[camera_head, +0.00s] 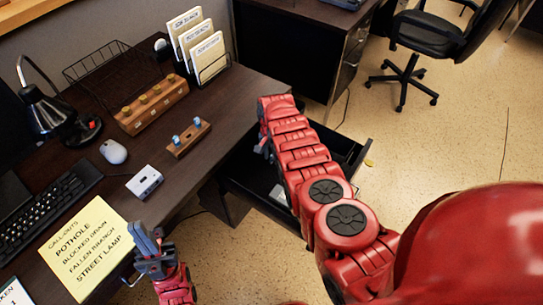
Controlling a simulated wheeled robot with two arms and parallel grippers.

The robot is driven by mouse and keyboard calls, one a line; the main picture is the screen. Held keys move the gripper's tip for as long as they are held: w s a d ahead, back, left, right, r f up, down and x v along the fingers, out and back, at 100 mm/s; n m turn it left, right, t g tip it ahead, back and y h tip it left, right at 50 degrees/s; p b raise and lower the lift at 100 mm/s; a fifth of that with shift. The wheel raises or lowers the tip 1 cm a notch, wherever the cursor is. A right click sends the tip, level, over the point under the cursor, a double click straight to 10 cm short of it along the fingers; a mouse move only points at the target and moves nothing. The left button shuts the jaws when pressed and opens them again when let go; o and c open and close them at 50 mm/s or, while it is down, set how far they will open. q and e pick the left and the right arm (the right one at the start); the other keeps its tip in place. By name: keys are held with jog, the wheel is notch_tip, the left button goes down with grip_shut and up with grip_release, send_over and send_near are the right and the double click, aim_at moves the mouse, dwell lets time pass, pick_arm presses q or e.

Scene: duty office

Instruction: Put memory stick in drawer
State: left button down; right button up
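Two small blue-topped sticks stand in a short wooden block (188,139) on the dark desk; they may be memory sticks, but they are too small to be sure. An open black drawer (352,152) juts out from under the desk, and my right arm hides much of it. My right gripper (263,146) points down between the desk edge and the drawer. Its fingers are mostly hidden by my arm, so its grip is unclear. My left gripper (148,240) is at the desk's front edge beside the yellow note. Its finger gap cannot be made out.
On the desk are a white cassette (144,181), a mouse (113,151), a keyboard (48,208), a yellow note (86,246), a longer wooden block with several knobs (151,104), a lamp (47,112) and a card rack (214,67). An office chair (432,38) stands at the back right.

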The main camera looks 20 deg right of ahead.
aim_at(271, 155)
jog(key=shift+r, duration=0.1)
jog(key=shift+r+p, duration=0.3)
jog(key=shift+p, duration=0.1)
notch_tip(271, 155, up, 6)
jog(key=p, duration=0.3)
jog(key=shift+r, duration=2.8)
